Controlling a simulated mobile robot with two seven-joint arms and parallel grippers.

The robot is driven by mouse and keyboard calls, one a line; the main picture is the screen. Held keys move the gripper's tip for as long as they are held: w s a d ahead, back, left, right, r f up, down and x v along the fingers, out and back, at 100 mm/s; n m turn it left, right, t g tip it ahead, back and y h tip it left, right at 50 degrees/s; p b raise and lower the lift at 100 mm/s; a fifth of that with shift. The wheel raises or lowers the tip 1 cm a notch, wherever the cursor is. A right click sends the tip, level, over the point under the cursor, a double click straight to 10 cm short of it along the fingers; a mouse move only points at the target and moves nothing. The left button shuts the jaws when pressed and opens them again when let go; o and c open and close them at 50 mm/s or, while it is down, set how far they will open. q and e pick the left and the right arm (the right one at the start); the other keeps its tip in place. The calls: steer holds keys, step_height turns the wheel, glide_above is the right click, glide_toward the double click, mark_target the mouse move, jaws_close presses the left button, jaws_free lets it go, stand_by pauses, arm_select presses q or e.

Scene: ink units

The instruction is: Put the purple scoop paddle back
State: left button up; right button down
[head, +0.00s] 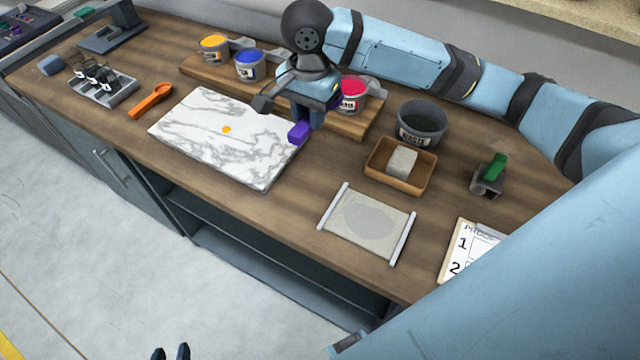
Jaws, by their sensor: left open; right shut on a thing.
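The purple scoop paddle (299,133) is in my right gripper (293,108), near the right back edge of the marble slab (210,150). Its lower end points down toward the slab's corner; most of the rest is hidden by the gripper. I cannot tell whether it touches the slab or table. My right gripper is shut on it, in front of the red ink can (351,92). My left gripper (171,352) shows only as two dark fingertips at the bottom edge, apart and empty, over the floor.
An orange paddle (150,100) lies left of the slab, which bears an orange ink dab. Yellow (213,48) and blue (249,65) cans stand on a wooden riser. A grey tub (421,124), brown tray (376,173), green paddle (495,166) and mesh screen (340,236) are right.

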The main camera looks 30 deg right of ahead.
steer(key=shift+d+f, duration=0.15)
steer(key=shift+d, duration=0.3)
glide_above(315, 185)
step_height(315, 185, down, 16)
steer(key=shift+s+r, duration=0.1)
steer(key=shift+r, duration=0.1)
step_height(315, 185, down, 4)
steer(key=shift+f, duration=0.1)
steer(key=c, duration=0.9)
jaws_free()
